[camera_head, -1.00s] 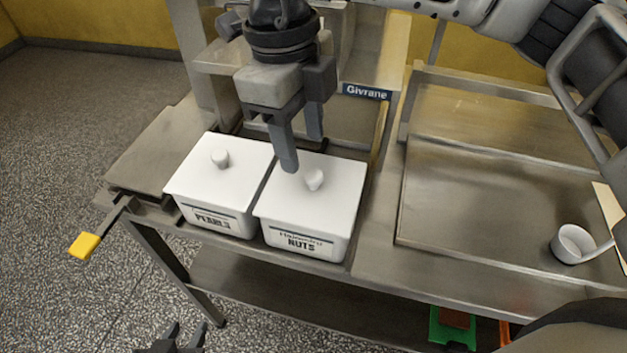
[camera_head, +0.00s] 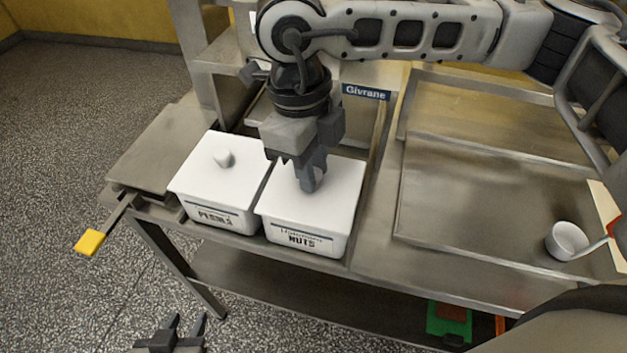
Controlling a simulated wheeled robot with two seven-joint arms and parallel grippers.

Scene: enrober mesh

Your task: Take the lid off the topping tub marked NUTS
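The NUTS tub (camera_head: 300,236) is a white box with a black label, standing on the steel table. Its flat white lid (camera_head: 345,180) is on the tub. My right gripper (camera_head: 311,184) points down at the middle of this lid, with its fingers where the lid's knob is. The fingers hide the knob, so I cannot tell whether they are closed on it. My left gripper (camera_head: 188,324) is low at the bottom edge of the view, away from the tubs, with its fingers apart and empty.
The white PEARLS tub (camera_head: 217,213), with its knobbed lid (camera_head: 222,157), stands close to the left. A "Givrane" sign (camera_head: 366,91) is behind. A steel tray (camera_head: 490,205) holds a white cup (camera_head: 566,240) at right. A yellow-ended handle (camera_head: 90,241) sticks out at left.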

